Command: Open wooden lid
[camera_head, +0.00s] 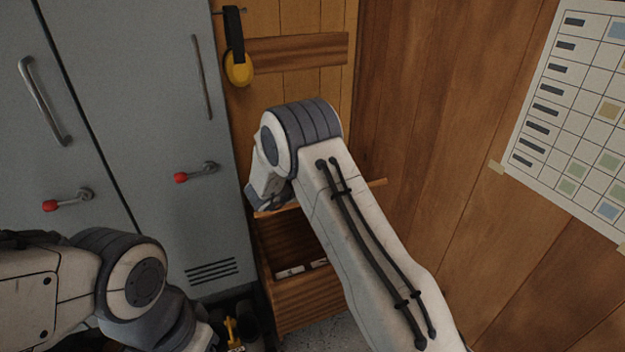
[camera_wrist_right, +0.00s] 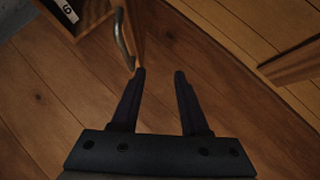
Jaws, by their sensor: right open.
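The wooden box (camera_head: 305,299) stands on the floor against the wall. Its interior shows, with small white pieces inside. The wooden lid (camera_head: 372,184) is raised above the box and appears nearly edge-on, partly hidden by my right arm. In the right wrist view, the raised lid (camera_wrist_right: 133,22) carries a curved metal handle (camera_wrist_right: 121,38). My right gripper (camera_wrist_right: 157,72) is open, with its left fingertip close beside the handle's lower end. Nothing shows between the fingers; I cannot tell if they touch the handle. My left arm is at lower left, its gripper out of view.
Grey lockers (camera_head: 160,110) with red-tipped handles stand left of the box. Yellow ear defenders (camera_head: 238,68) hang above it. A wall chart (camera_head: 585,110) is at right. Dark footwear (camera_head: 247,317) and a yellow item (camera_head: 232,333) lie by the lockers. A wooden board (camera_wrist_right: 291,65) shows at right in the wrist view.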

